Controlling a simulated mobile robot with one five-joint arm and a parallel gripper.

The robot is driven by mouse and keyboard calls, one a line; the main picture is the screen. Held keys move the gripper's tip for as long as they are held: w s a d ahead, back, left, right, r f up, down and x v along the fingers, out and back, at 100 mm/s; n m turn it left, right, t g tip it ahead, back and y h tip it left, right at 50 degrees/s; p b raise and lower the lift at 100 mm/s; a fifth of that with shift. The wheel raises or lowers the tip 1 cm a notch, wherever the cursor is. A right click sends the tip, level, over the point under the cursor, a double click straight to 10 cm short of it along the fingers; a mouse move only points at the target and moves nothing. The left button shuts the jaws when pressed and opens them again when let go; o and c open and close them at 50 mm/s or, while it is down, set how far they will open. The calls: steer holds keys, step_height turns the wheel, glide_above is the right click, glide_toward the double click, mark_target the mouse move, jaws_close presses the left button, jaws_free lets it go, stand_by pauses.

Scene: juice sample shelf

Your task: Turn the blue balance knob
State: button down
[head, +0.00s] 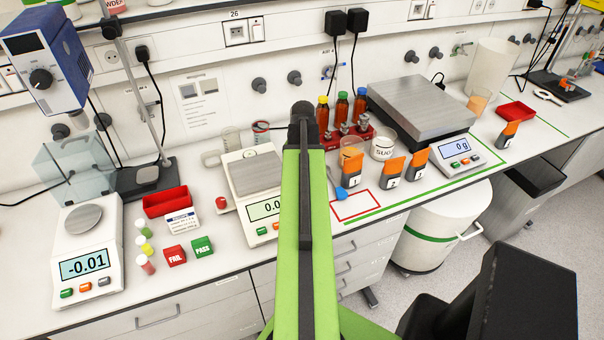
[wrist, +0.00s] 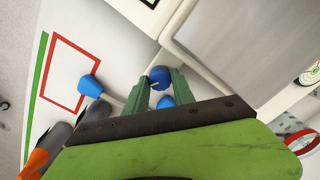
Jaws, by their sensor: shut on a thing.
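The middle balance (head: 250,190) has a steel pan and a display partly covered by my arm. The knob and my fingertips are hidden behind my arm in the head view.
A blue scoop (head: 341,193) lies right of my arm, by a red outlined square (head: 357,205); the scoop also shows in the wrist view (wrist: 90,87). Small bottles (head: 341,106) stand in a red rack behind. Another balance (head: 85,262) stands left.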

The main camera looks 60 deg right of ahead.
steer(key=shift+w, duration=0.1)
steer(key=c, duration=1.3)
jaws_free()
steer(key=shift+c, duration=0.2)
step_height(320, 180, up, 18)
steer(key=p, duration=1.7)
steer(key=shift+f, duration=0.25)
steer(key=shift+a, duration=0.1)
